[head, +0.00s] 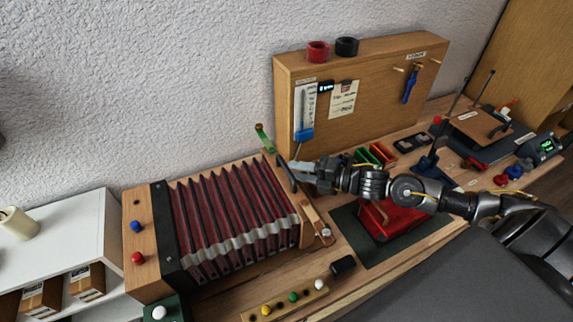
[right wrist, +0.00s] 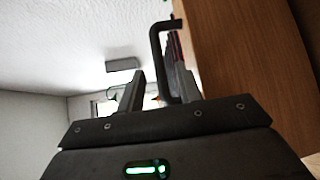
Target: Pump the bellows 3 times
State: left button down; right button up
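The bellows (head: 231,215) lie on the workbench at the left, with dark red pleats spread apart between two wooden end boards. A dark bar handle (head: 286,177) stands on the right end board. My right gripper (head: 298,169) is at this handle, reaching in from the right. In the right wrist view the black handle (right wrist: 156,55) rises between the two fingers of my right gripper (right wrist: 158,88). A gap shows between the fingers, and they do not look closed on the handle. My left gripper is in neither view.
A wooden panel board (head: 438,62) with hanging tools stands behind. A red block (head: 385,222) sits on a dark green mat below my right arm. A strip with coloured knobs (head: 285,303) lies in front of the bellows. A white shelf (head: 62,245) is at the left.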

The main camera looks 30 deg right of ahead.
aim_at(287, 169)
jog(key=p+x, duration=0.1)
jog(key=x, duration=0.3)
jog(key=shift+c, duration=0.2)
grip_shut()
